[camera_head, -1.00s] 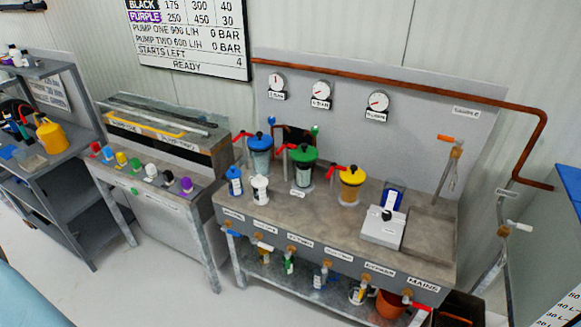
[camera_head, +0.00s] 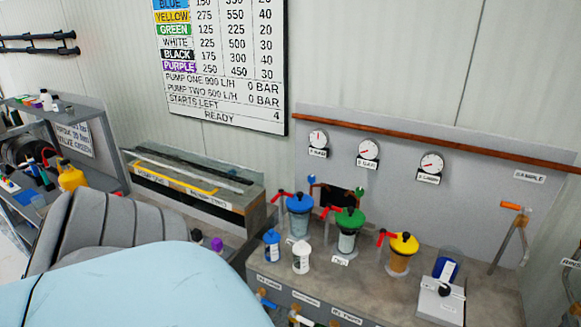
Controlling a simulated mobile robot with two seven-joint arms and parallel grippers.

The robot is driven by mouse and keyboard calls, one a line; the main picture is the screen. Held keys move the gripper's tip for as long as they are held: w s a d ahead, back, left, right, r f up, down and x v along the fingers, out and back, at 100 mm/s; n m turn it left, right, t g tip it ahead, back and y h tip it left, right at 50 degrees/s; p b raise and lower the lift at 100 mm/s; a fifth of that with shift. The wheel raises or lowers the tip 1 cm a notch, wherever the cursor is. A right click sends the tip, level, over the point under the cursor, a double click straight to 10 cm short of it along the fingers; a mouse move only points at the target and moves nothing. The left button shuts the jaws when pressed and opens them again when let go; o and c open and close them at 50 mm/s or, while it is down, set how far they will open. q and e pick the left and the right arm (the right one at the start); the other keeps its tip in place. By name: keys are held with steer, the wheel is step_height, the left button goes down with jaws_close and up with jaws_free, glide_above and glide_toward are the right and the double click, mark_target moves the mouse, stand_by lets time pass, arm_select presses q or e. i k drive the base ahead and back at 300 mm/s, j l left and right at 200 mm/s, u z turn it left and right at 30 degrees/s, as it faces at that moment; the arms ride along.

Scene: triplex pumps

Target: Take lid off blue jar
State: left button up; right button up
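A jar with a blue lid (camera_head: 299,204) stands at the left of a row of jars on the pump bench (camera_head: 375,285). The lid sits on the jar and its body (camera_head: 299,226) looks clear and bluish. A small blue bottle (camera_head: 272,246) and a white bottle (camera_head: 301,258) stand in front of it. A jar with a green lid (camera_head: 349,219) and one with a yellow lid (camera_head: 403,244) stand to its right. My light blue and grey arm parts fill the lower left. Neither gripper is in view.
Red-handled taps (camera_head: 281,196) stand beside the jars. A white device (camera_head: 440,299) is at the bench's right. Gauges (camera_head: 368,150) and a copper pipe (camera_head: 430,135) run along the back panel.

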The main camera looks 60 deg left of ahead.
mark_target(271, 237)
steer(key=k+j+z, duration=0.2)
steer(key=j, duration=0.15)
steer(key=j+z, duration=0.15)
steer(key=j, duration=0.2)
steer(key=k+j+z, duration=0.3)
steer(key=j, duration=0.25)
steer(key=k+j+z, duration=0.1)
steer(key=j, duration=0.3)
steer(key=k+j, duration=0.5)
steer(key=j, duration=0.15)
steer(key=k+j, duration=0.15)
steer(key=j, duration=0.15)
steer(key=k+j+z, duration=0.1)
steer(key=j, duration=0.25)
steer(key=k, duration=0.1)
